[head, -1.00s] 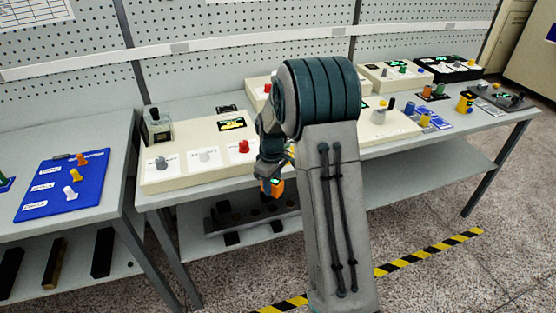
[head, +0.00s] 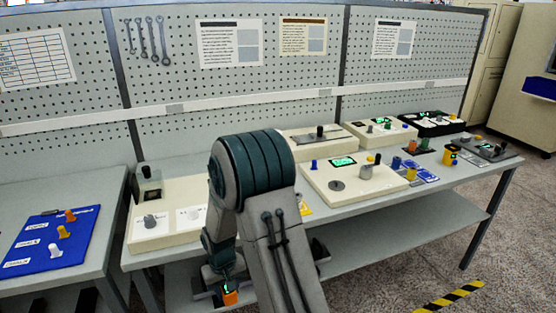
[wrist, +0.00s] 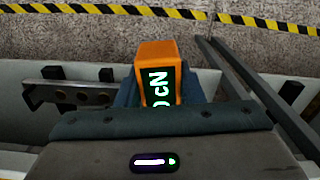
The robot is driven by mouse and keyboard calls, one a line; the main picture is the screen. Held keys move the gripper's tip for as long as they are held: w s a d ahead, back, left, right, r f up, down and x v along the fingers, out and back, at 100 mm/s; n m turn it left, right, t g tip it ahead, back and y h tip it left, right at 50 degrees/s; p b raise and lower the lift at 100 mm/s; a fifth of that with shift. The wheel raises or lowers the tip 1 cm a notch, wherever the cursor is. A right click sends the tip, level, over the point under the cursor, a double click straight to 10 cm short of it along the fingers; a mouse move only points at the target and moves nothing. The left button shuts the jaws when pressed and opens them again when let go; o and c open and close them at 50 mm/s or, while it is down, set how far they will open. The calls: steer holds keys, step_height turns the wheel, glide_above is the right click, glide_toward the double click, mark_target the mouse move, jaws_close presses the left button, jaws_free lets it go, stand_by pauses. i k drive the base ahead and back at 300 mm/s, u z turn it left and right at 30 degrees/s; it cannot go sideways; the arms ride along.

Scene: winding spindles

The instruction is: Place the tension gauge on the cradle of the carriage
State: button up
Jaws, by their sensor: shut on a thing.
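My gripper (head: 226,284) is shut on the tension gauge (head: 230,298), a small orange block with a green-lit display. It hangs low in front of the bench, below the tabletop edge. In the wrist view the gauge (wrist: 157,53) sits upright between the dark blue fingers of my gripper (wrist: 157,92); its display (wrist: 158,88) reads partly "cN". I cannot tell for certain which thing is the carriage or its cradle.
Cream consoles with knobs (head: 338,186) stand along the bench. A blue board (head: 38,247) lies on the left table. The wrist view shows a metal bar with holes (wrist: 68,93) at left and a dark rail (wrist: 255,85) at right. Striped tape (head: 450,297) marks the open floor.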

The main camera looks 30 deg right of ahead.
mark_target(304, 138)
steer(key=u, duration=2.05)
steer(key=k, duration=1.5)
steer(key=z, duration=2.4)
steer(key=i, duration=0.45)
steer(key=u, duration=0.05)
